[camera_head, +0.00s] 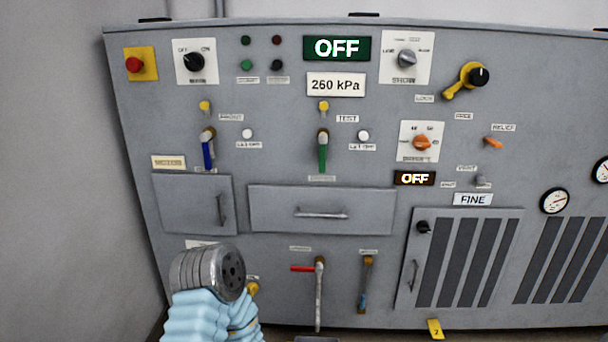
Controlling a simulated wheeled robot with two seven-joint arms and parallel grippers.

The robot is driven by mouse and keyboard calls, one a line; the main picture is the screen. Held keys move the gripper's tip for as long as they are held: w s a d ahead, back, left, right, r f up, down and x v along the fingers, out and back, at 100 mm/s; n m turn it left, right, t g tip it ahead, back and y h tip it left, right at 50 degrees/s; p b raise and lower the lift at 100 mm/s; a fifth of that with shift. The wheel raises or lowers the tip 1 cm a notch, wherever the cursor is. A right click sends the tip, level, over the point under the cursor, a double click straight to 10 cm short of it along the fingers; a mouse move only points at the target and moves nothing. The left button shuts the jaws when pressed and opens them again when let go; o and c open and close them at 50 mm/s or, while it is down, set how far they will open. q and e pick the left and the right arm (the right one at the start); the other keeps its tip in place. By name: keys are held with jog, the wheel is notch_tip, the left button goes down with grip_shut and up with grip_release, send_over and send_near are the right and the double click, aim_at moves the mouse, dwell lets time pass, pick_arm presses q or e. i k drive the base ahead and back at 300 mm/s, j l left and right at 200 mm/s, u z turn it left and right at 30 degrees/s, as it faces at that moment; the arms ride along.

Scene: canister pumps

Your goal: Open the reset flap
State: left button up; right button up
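No readable label marks a reset flap, so I cannot tell for sure which part it is. A small grey door (180,205) with a vertical handle is shut at the left of the panel. A wide grey front (275,208) with a horizontal handle is shut in the middle. A larger slotted door (405,285) with a dark knob and a handle is shut at lower right. My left arm, with a ribbed grey joint and light-blue sleeve, covers the lower-left panel and a label there. No gripper fingers show on it. My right gripper is out of view.
A red-handled lever (303,268) and a blue-tipped lever (366,282) stick out at lower middle. Above are a blue-handled lever (208,152), a green-handled lever (323,155), and several knobs. A yellow tag (435,329) sits at the bottom edge. Left of the cabinet is bare wall.

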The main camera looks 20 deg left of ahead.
aim_at(195, 204)
jog(key=u, duration=1.4)
